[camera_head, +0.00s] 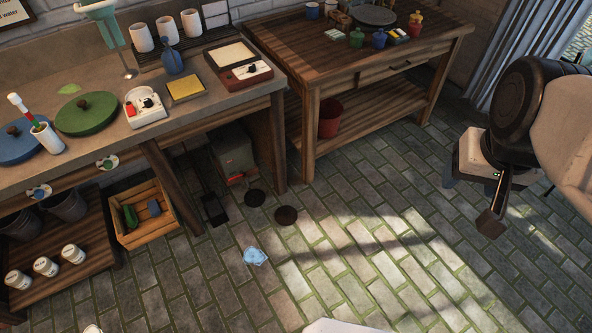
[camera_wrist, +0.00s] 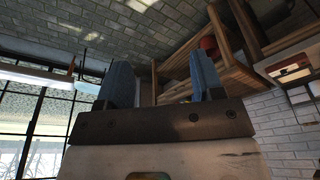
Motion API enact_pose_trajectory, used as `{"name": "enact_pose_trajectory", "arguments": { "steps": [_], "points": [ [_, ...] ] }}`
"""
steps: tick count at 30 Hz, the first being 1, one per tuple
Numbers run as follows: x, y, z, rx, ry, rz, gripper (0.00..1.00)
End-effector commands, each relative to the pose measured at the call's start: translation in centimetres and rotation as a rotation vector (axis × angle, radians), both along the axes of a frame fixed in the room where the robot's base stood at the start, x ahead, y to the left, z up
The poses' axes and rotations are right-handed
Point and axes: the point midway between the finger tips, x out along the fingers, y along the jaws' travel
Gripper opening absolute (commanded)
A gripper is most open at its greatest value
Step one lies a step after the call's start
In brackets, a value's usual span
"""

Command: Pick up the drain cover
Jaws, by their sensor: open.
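Two dark round discs lie close together on the brick floor in the head view, a left one (camera_head: 255,197) and a slightly larger, browner right one (camera_head: 286,215). Either may be the drain cover or the open drain; I cannot tell which. My gripper (camera_wrist: 160,82) shows in the wrist view with its two blue fingers wide apart and nothing between them. In the head view my arm is at the far right, well away from the discs and above the floor. Neither disc can be made out in the wrist view.
A light-blue crumpled item (camera_head: 255,256) lies on the floor below the discs. A grey box (camera_head: 235,152) stands under the left counter, near a wooden crate (camera_head: 143,212). A wooden table (camera_head: 330,65) with a red bucket (camera_head: 330,118) stands behind. The floor at centre right is clear.

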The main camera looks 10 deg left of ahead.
Motion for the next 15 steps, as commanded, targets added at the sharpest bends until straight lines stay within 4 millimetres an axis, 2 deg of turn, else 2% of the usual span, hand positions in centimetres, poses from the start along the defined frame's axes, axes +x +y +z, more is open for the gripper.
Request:
{"name": "enact_pose_trajectory", "arguments": {
  "steps": [8, 15],
  "points": [
    [2.4, 0.8, 0.3, 0.038, 0.029, -0.013, 0.61],
    [6.4, 2.1, 0.4, 0.100, 0.076, -0.038, 0.61]
  ]
}}
